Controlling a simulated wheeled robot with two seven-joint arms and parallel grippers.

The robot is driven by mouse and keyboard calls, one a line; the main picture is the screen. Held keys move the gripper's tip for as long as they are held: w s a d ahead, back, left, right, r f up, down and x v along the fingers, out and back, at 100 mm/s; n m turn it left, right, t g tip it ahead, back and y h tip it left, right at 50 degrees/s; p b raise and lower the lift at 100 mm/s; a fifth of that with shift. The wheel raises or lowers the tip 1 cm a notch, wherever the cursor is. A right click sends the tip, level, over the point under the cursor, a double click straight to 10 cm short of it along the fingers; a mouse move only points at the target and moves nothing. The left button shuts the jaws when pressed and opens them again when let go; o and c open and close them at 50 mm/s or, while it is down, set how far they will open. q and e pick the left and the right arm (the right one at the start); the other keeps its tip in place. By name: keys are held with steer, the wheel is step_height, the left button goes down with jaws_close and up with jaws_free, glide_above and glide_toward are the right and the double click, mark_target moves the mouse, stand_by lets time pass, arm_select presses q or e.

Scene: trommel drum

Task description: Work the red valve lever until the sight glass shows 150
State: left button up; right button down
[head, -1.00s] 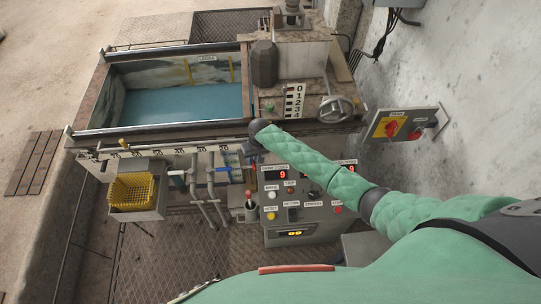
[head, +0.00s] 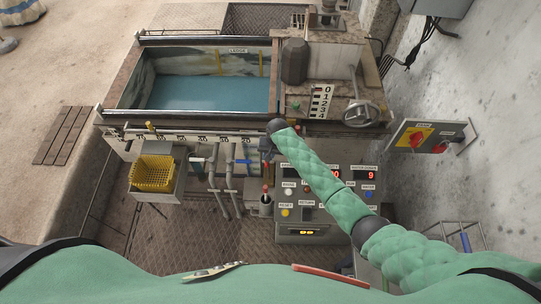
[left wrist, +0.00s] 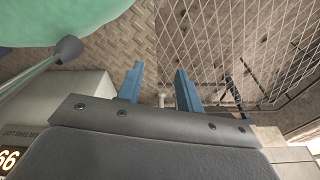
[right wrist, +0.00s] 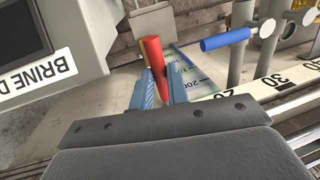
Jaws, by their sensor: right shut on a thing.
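The red valve lever (right wrist: 153,56) stands between the fingers of my right gripper (right wrist: 160,88) in the right wrist view, and the gripper is shut on it. Behind it is a pale strip with blue and green markings (right wrist: 196,80), which looks like the sight glass scale. A 200 mark shows on it, but I cannot read the level. In the head view my right gripper (head: 267,153) is at the front of the machine, above the control box, and hides the lever. My left gripper (left wrist: 160,88) is open and empty above the tread-plate floor.
A blue-handled valve (right wrist: 225,39) is close to the right gripper. The control box (head: 313,235) with displays and buttons stands below my right forearm. A yellow basket (head: 152,173) is to the left. The tank (head: 208,93) holds blue liquid.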

arm_select(q)
steer(key=shift+w, duration=0.15)
arm_select(e)
steer(key=shift+w+a+r, duration=0.1)
steer(key=c, duration=1.5)
jaws_free()
steer(key=shift+c, duration=0.2)
arm_select(q)
steer(key=shift+w+r, duration=0.1)
steer(key=shift+w, duration=0.1)
arm_select(e)
steer(key=shift+o, duration=0.9)
